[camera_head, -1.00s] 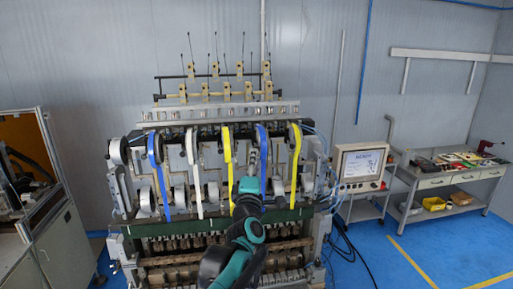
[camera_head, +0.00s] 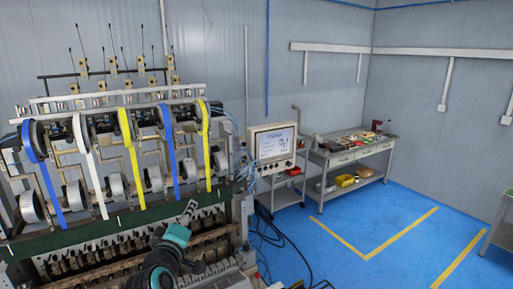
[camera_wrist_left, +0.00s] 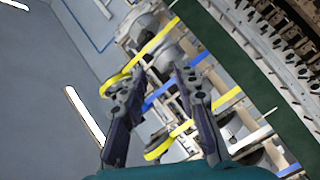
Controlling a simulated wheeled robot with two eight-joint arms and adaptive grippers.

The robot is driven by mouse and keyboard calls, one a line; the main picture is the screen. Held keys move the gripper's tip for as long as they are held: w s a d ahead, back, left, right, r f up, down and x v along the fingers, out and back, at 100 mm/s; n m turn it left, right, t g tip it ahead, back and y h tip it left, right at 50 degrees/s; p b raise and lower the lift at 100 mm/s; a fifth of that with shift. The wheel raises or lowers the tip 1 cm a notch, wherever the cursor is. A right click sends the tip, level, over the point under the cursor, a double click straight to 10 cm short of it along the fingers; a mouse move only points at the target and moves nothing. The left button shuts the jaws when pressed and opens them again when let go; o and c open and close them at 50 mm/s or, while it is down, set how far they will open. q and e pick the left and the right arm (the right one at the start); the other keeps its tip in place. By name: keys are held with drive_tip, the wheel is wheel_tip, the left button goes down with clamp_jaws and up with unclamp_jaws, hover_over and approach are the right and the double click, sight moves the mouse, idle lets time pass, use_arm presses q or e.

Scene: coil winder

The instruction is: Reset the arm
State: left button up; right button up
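My left arm comes up from the bottom in the head view, with a teal wrist and the left gripper (camera_head: 188,211) in front of the coil winder (camera_head: 80,240). In the left wrist view the two dark fingers of the left gripper (camera_wrist_left: 160,74) stand apart with nothing held between them. The winder's blue, white and yellow bands (camera_head: 128,155) hang behind and above the gripper; in the left wrist view they show tilted beyond the fingers. The gripper looks clear of the bands. My right gripper is not in view.
A control monitor (camera_head: 273,143) stands right of the winder, on a small stand with dark cables on the floor. A grey workbench (camera_head: 360,155) with tools and bins stands further right. The blue floor (camera_head: 390,220) with yellow lines is open at the right.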

use_arm(q)
drive_tip(key=s+f+m+g+b, duration=0.3)
drive_tip(key=s+f+b, duration=0.4)
drive_tip(key=f, duration=0.8)
drive_tip(key=s+f+m+g+b, duration=0.3)
drive_tip(key=s+f+m+b, duration=0.2)
drive_tip(key=f, duration=1.1)
drive_tip(key=s+d+f+m+g+b, duration=0.1)
drive_tip(key=s+f+m+g+b, duration=0.2)
drive_tip(key=s+f+b, duration=0.6)
drive_tip(key=s+f+g, duration=0.1)
drive_tip(key=s+f, duration=0.2)
drive_tip(key=f, duration=0.3)
drive_tip(key=shift+s+f+m, duration=0.15)
drive_tip(key=shift+f+m, duration=0.25)
drive_tip(key=shift+d, duration=0.1)
